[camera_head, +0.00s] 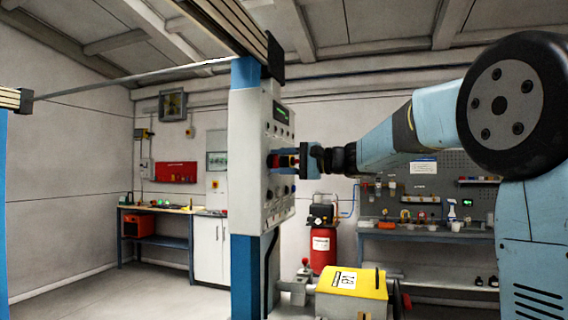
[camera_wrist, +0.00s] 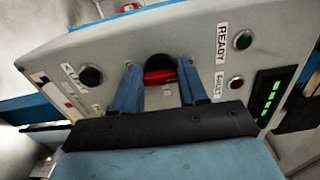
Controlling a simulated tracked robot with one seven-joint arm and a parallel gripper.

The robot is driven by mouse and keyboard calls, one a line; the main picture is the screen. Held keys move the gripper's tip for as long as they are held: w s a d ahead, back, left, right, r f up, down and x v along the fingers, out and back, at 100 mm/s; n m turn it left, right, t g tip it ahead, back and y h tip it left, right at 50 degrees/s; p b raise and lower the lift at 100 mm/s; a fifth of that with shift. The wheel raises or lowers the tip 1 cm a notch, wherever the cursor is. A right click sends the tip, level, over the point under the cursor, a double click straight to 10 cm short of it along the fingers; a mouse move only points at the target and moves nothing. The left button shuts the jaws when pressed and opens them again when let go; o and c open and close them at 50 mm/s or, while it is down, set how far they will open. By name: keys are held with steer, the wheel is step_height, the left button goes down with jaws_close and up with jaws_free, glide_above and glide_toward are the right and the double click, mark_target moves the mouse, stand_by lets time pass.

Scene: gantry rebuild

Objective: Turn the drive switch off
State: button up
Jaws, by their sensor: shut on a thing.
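The control panel (camera_head: 244,160) is a grey box on a blue and white column, with its face turned to the right. In the wrist view, a red switch handle (camera_wrist: 160,77) sits on a round black base; it looks like the drive switch, but no label for it is readable. My gripper (camera_head: 279,161) reaches the panel face from the right. Its two blue fingers (camera_wrist: 160,86) are shut on the red handle, one on each side. The handle lies roughly crosswise between them. Its ends are partly hidden by the fingers.
A red tank (camera_head: 322,250) and workbenches stand behind.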

steer(key=shift+s+a+f+n, duration=0.1)
steer(key=shift+a+f+n, duration=0.1)
steer(key=shift+f+n, duration=0.1)
steer(key=o, duration=1.1)
steer(key=shift+r, duration=0.1)
steer(key=shift+c, duration=0.2)
steer(key=shift+d, duration=0.1)
steer(key=shift+r, duration=0.1)
steer(key=shift+d, duration=0.25)
steer(key=v, duration=1.3)
steer(key=shift+d, duration=0.1)
